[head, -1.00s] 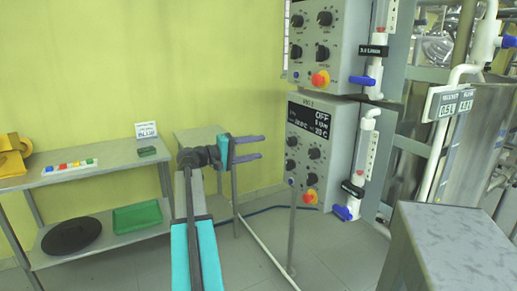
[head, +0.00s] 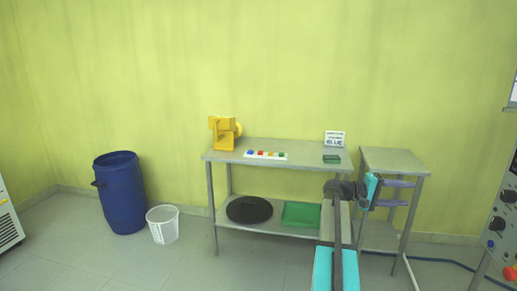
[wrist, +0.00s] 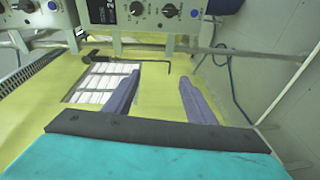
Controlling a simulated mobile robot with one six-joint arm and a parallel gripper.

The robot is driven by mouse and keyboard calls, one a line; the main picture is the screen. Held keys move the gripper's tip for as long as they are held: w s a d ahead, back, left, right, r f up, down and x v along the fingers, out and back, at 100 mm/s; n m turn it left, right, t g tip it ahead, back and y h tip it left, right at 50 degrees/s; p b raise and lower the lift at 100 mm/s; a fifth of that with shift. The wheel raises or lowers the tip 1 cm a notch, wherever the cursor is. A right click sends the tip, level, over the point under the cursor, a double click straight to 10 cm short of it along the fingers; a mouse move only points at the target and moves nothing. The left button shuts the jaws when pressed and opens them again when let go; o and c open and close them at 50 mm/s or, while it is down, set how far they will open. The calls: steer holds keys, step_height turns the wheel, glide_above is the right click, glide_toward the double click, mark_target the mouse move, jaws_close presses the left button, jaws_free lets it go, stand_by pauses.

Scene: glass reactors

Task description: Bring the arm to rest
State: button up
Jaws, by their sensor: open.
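My gripper (head: 398,194) is at the end of my teal and dark arm, at the right of the head view. Its two purple-grey fingers are apart, pointing right, with nothing between them. In the head view they overlap the small grey side table (head: 395,160), standing in front of its legs. In the wrist view the gripper (wrist: 158,100) also shows two parted, empty fingers. The yellow wall and the lower edges of grey control boxes (wrist: 165,14) lie beyond them.
A grey shelf table (head: 300,153) holds a yellow device (head: 223,133), a strip of coloured blocks (head: 266,155) and a sign (head: 335,139). A blue barrel (head: 121,194) and white bucket (head: 162,225) stand left. A control panel (head: 500,215) is at the right edge. Floor in front is clear.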

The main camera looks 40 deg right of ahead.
steer(key=w+a+f+n+t+y+p, duration=0.1)
steer(key=w+a+f+n+t+p, duration=0.15)
steer(key=w+a+f, duration=0.8)
steer(key=w+a+f+n+t+p, duration=0.1)
steer(key=w+a+f+n+t, duration=0.25)
steer(key=w+a+f, duration=0.7)
steer(key=s+a+f+n+t+y+p, duration=0.1)
steer(key=s+a+f+n+y+p, duration=0.2)
steer(key=a+f, duration=1.65)
steer(key=s+a+f+y, duration=0.3)
steer(key=s+a+f, duration=0.2)
steer(key=a, duration=0.5)
steer(key=s+a+f+g+y, duration=0.1)
steer(key=s+a+f+y, duration=0.2)
steer(key=s+a, duration=0.7)
steer(key=s+a+f+g+y+p, duration=0.1)
steer(key=s+a+f+y, duration=0.3)
steer(key=s+a+f, duration=0.3)
steer(key=a+f, duration=0.1)
steer(key=a, duration=0.2)
steer(key=shift+s+a+m, duration=0.25)
steer(key=shift+m, duration=0.15)
